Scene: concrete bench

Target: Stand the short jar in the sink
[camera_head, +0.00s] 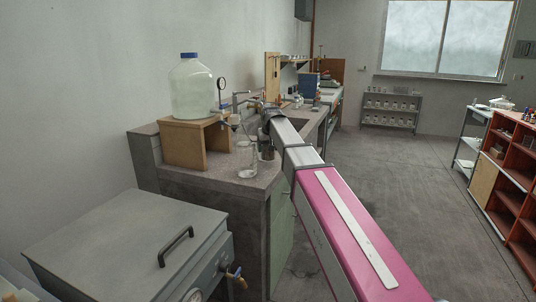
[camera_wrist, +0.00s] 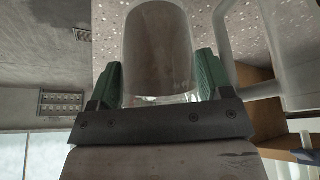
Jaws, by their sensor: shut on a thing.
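My gripper (camera_wrist: 158,76) is shut on a clear glass jar, the short jar (camera_wrist: 157,40), with a green pad on each side of it in the wrist view. In the head view my gripper (camera_head: 265,148) is low over the near part of the concrete bench, partly hidden by my arm. The held jar is hard to make out there. I cannot tell whether its base touches the bench. A dark recess that looks like the sink (camera_head: 299,121) shows just right of my wrist, mostly covered by my arm.
A clear glass vessel (camera_head: 247,162) stands on the bench close left of my gripper; glassware (camera_wrist: 295,45) is also close in the wrist view. A large blue-capped bottle (camera_head: 192,90) sits on a wooden stand (camera_head: 183,143). A grey lidded box (camera_head: 120,240) is in front.

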